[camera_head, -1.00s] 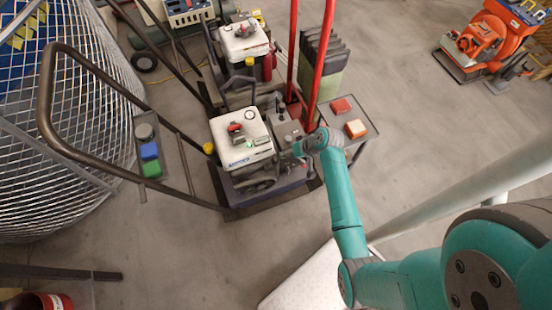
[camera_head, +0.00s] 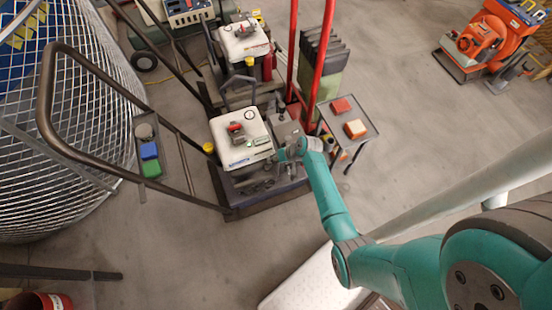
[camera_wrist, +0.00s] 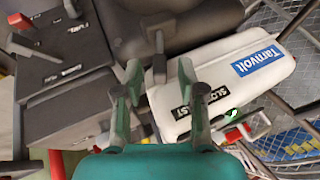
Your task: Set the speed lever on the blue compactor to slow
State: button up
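The compactor (camera_head: 237,138) with a white cover and dark blue-grey base stands at the middle of the head view. Its white cover (camera_wrist: 225,75) with a blue label is right of centre in the wrist view. A black SLOW/FAST label (camera_wrist: 192,101) lies on the cover's near edge, partly hidden by a finger. In the head view my gripper (camera_head: 284,153) is at the compactor's right side.
A grey box marked FUEL (camera_wrist: 70,55) is close on the left in the wrist view. A similar white-topped machine (camera_head: 243,40) stands behind. A small stand (camera_head: 362,125) with red and orange blocks is to the right. A mesh cage (camera_head: 75,100) is at left.

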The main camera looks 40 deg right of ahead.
grip_shut()
jog(key=shift+a, duration=0.2)
jog(key=shift+w+a+r+n+g+h, duration=0.2)
jog(key=shift+a+h, duration=0.2)
jog(key=shift+h, duration=0.2)
jog(key=shift+w+a+r+n+g+h, duration=0.1)
jog(key=shift+a+g+h, duration=0.1)
jog(key=shift+a+h, duration=0.3)
jog(key=h, duration=0.1)
jog(key=a+h, duration=0.1)
jog(key=shift+w+a+r+n+g+h, duration=0.1)
jog(key=shift+w+a+n+g+h, duration=0.2)
jog(key=shift+g, duration=0.1)
jog(key=shift+w+a+f+n+g+h, duration=0.15)
jog(key=shift+a+h, duration=0.25)
jog(key=shift+h, duration=0.25)
jog(key=shift+w+a+f+n+g+h, duration=0.1)
jog(key=shift+a+g+h, duration=0.1)
jog(key=shift+a+h, duration=0.3)
jog(key=shift+w+a+f+n+g+h, duration=0.15)
jog(key=shift+a+h, duration=0.15)
jog(key=shift+h, duration=0.45)
